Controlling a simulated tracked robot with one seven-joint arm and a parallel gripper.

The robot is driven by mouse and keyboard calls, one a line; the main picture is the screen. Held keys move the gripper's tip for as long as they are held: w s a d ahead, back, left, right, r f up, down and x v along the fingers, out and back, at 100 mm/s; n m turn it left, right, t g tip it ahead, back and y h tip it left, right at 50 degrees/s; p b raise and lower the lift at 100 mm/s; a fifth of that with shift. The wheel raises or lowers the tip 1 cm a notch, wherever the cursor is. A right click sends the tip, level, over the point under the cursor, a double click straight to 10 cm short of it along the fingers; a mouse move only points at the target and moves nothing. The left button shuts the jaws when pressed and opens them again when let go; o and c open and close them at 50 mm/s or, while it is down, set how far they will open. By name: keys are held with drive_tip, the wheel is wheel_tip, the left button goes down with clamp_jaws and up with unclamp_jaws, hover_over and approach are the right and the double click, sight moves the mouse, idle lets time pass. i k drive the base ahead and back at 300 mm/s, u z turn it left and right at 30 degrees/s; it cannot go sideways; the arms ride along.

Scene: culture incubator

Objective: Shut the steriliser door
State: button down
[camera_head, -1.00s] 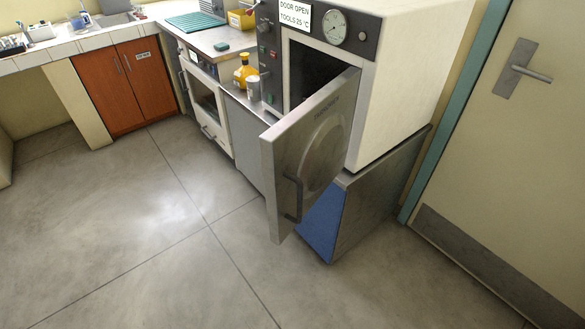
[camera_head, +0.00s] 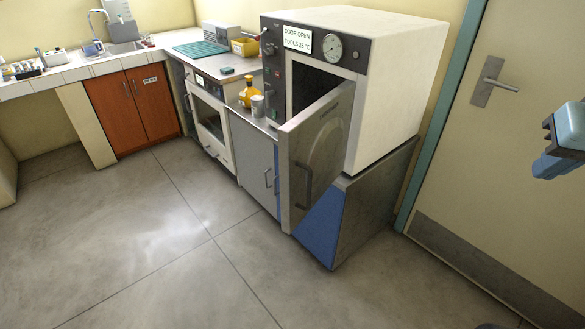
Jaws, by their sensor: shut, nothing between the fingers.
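The steriliser (camera_head: 397,75) is a white box with a dark control panel on a grey and blue stand. Its grey metal door (camera_head: 330,140) stands open, hinged at the right of the dark opening (camera_head: 312,84) and swung out towards me. The door's handle (camera_head: 304,186) is a dark vertical bar near its free edge. My gripper (camera_head: 545,168), blue and dark grey, shows at the right edge, partly cut off. It is shut and empty, well to the right of the steriliser door and apart from it.
A sign (camera_head: 297,40) reads "DOOR OPEN TOOLS 25 °C", beside a round gauge (camera_head: 332,48). A yellow bottle (camera_head: 248,92) and a cup (camera_head: 257,105) stand on the counter to the left. A room door (camera_head: 490,150) is at right. The floor (camera_head: 150,240) in front is clear.

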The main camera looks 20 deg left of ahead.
sight(312, 145)
drive_tip(key=u, duration=1.15)
drive_tip(key=i, duration=1.1)
drive_tip(key=u, duration=0.55)
drive_tip(key=k, duration=1.25)
